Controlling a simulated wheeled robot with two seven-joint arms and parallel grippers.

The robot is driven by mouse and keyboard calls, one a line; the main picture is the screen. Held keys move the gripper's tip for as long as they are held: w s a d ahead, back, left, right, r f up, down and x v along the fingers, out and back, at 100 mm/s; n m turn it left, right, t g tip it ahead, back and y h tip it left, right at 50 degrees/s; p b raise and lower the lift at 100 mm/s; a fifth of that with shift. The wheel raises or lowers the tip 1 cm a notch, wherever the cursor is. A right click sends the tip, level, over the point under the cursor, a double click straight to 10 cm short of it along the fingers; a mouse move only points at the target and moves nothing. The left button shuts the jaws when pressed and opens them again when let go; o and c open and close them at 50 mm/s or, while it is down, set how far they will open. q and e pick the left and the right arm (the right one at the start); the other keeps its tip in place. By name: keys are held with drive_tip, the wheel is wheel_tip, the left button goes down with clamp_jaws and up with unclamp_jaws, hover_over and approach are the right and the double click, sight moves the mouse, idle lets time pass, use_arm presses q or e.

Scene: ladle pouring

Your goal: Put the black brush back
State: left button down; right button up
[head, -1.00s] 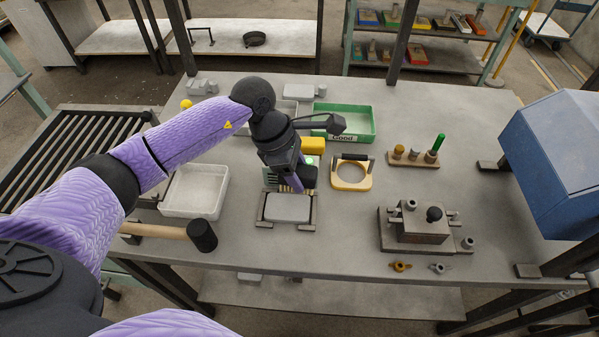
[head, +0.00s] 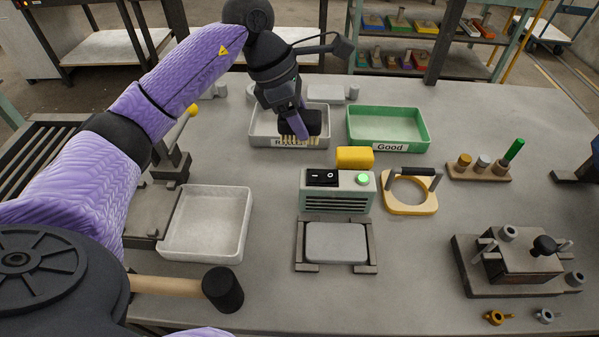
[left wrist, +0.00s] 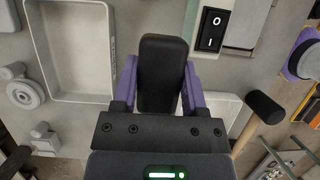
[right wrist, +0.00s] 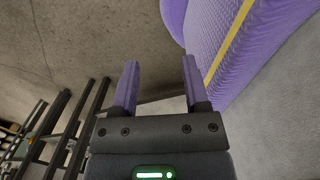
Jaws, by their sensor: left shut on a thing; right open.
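The black brush (head: 313,122) has a dark block body and pale bristles that point down. My left gripper (head: 300,125) is shut on it and holds it in front of the grey tray labelled "Reject" (head: 262,125), partly covering the tray. In the left wrist view the brush's black back (left wrist: 161,75) sits between the purple fingers. Whether the bristles touch anything cannot be told. My right gripper (right wrist: 160,85) is open and empty in the right wrist view, away from the table top.
A green "Good" tray (head: 425,128) stands right of the grey one. A grey switch box (head: 350,190), yellow block (head: 354,157), yellow handled ring (head: 410,200) and peg stand (head: 478,172) are nearby. A white tray (head: 245,225) and mallet (head: 222,290) lie in front.

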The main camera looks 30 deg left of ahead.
use_arm(q)
drive_tip(key=shift+w+a+f+b, duration=0.2)
drive_tip(key=shift+a+f+b, duration=0.2)
drive_tip(key=shift+f, duration=0.35)
drive_tip(key=f+b, duration=0.1)
drive_tip(key=f, duration=0.3)
drive_tip(key=f+b, duration=0.1)
drive_tip(key=f, duration=0.2)
drive_tip(key=shift+s+d+f, duration=0.1)
drive_tip(key=shift+d+f, duration=0.1)
drive_tip(key=shift+f, duration=0.55)
drive_tip(key=shift+r, duration=0.15)
drive_tip(key=shift+c, duration=1.2)
unclamp_jaws()
drive_tip(key=shift+o, duration=0.6)
use_arm(e)
drive_tip(key=f, duration=0.1)
drive_tip(key=s+f, duration=0.1)
drive_tip(key=f, duration=0.2)
drive_tip(key=shift+s+d, duration=0.3)
drive_tip(key=shift+d, duration=0.05)
